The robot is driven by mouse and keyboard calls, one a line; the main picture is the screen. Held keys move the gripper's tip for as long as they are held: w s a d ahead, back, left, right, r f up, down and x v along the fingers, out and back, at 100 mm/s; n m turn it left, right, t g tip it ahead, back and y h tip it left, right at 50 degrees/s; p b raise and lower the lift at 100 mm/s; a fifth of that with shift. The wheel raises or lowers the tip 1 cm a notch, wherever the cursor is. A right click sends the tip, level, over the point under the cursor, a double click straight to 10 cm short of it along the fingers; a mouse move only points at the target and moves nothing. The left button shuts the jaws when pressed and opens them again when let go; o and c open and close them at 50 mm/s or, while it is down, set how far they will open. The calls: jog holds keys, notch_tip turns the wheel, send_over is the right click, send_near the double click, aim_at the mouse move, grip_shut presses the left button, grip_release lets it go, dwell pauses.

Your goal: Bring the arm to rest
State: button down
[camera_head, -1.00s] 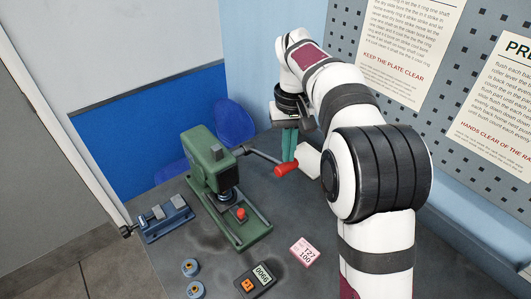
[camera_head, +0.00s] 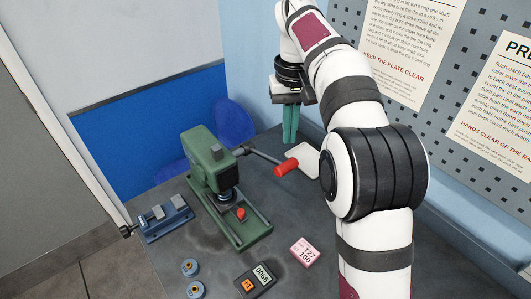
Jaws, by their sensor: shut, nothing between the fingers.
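My gripper (camera_head: 290,138) has teal fingers that point down, closed together with nothing between them. It hangs above the back of the bench, behind the red lever handle and apart from it. My white and black arm rises at the right and reaches over to it. The green press (camera_head: 218,175) stands left of the gripper. Its lever ends in a red handle (camera_head: 286,167) that sticks out to the right.
A white tray (camera_head: 303,157) lies behind the red handle, partly hidden by my arm. A pegboard wall with posters (camera_head: 410,45) is close at the right.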

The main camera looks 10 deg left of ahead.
jog(key=s+d+m+y, duration=0.1)
jog(key=s+d+m, duration=0.15)
jog(key=s, duration=0.65)
jog(key=s+d+m, duration=0.2)
jog(key=s+d, duration=0.2)
jog(key=s, duration=0.4)
jog(key=s+f+m, duration=0.2)
jog(key=s+f, duration=0.2)
jog(key=s, duration=0.4)
jog(key=s+d+f+m, duration=0.1)
jog(key=s+f+m, duration=0.1)
jog(key=s+f, duration=0.2)
jog(key=s, duration=0.3)
jog(key=shift+s+f+y, duration=0.3)
jog(key=shift+s+y, duration=0.1)
